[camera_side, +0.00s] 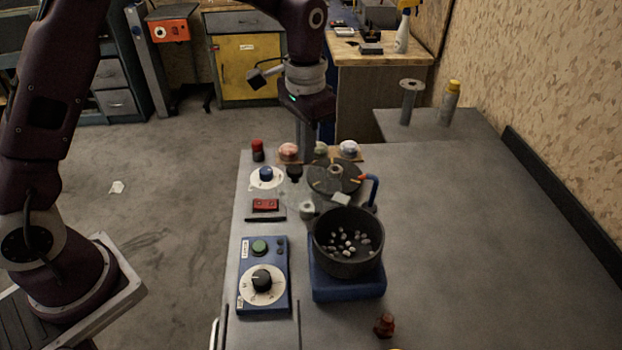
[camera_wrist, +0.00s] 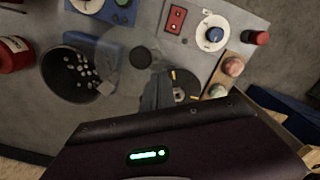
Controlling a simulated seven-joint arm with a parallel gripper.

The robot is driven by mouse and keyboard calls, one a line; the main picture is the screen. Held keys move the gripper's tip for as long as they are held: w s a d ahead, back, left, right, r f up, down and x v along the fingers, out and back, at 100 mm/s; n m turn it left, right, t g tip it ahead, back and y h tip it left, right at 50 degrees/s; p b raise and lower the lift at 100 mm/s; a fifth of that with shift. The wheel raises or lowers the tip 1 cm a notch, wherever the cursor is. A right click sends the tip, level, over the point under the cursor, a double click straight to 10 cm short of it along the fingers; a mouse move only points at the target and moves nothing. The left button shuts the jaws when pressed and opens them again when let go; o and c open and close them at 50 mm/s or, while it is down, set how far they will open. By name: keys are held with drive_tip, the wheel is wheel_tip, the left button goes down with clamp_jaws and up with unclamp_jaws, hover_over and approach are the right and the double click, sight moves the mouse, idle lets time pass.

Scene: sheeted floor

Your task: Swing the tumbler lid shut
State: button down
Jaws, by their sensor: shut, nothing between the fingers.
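The tumbler is a dark round pot (camera_side: 348,262) on a blue base (camera_side: 345,288), with pale stones inside; the pot (camera_wrist: 52,82) also shows at left in the wrist view. The lid looks like a clear disc (camera_wrist: 118,62) with a dark knob (camera_wrist: 140,57). It lies open to the side of the pot, and its edge is hard to make out. In the side view the knob (camera_side: 294,171) is behind and left of the pot. My gripper (camera_side: 304,158) is shut and empty, pointing down close to the knob; I cannot tell whether it touches. My fingers (camera_wrist: 156,85) also show in the wrist view.
A dark grinding disc (camera_side: 335,180) with a blue arm (camera_side: 374,190) stands behind the pot. Coloured stones (camera_side: 289,151) sit on a wooden strip at the back. A control box (camera_side: 262,285) and red switch (camera_side: 265,205) are at left. The bench's right side is clear.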

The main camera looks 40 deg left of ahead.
idle(0.3)
drive_tip(key=shift+f, duration=0.9)
drive_tip(key=shift+r, duration=0.2)
drive_tip(key=shift+r, duration=0.15)
drive_tip(key=shift+s, duration=0.1)
